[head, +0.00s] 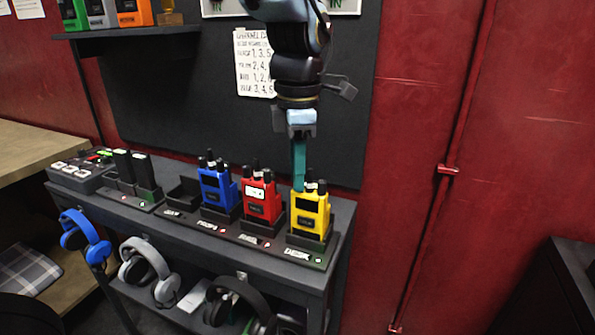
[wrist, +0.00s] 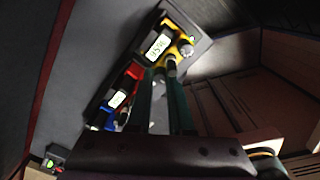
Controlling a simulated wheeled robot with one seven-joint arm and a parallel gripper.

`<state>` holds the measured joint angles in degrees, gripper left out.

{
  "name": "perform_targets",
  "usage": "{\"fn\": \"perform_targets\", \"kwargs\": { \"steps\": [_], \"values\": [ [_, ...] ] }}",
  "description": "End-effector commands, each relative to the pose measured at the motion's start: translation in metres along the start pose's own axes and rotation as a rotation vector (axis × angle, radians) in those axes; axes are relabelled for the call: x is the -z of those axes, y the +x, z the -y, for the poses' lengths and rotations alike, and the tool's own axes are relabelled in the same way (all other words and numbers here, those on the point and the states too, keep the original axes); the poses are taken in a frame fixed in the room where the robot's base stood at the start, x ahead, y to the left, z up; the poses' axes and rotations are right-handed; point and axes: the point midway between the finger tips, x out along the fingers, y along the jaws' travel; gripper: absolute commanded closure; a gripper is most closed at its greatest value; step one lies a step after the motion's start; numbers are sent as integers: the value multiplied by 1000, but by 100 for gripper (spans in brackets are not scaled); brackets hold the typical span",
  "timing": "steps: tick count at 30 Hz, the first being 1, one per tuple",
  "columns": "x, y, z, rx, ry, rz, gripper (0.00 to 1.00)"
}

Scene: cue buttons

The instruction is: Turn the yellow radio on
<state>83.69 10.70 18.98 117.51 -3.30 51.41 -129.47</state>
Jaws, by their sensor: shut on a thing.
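The yellow radio (head: 311,222) stands upright in the rightmost cradle of the charger row; its front screen looks dark in the head view. My gripper (head: 299,186) reaches down from above to the top of this radio. In the wrist view my gripper (wrist: 165,68) has its teal fingers close together around a small dark knob (wrist: 171,66) on the radio's top. A second, grey knob (wrist: 187,51) is beside it, apart from the fingers.
The red radio (head: 262,198) and blue radio (head: 218,191) stand close by to the left, with an empty cradle (head: 184,191) beyond. A handwritten sheet (head: 253,62) is on the board behind my arm.

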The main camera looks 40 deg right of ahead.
Motion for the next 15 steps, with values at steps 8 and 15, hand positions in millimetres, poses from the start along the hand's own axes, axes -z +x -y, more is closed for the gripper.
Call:
{"fn": "perform_targets", "kwargs": {
  "steps": [8, 15],
  "values": [
    [0, 0, 0, 0, 1, 0, 100],
    [0, -1, 0, 0, 39, 1, 100]
  ]
}}
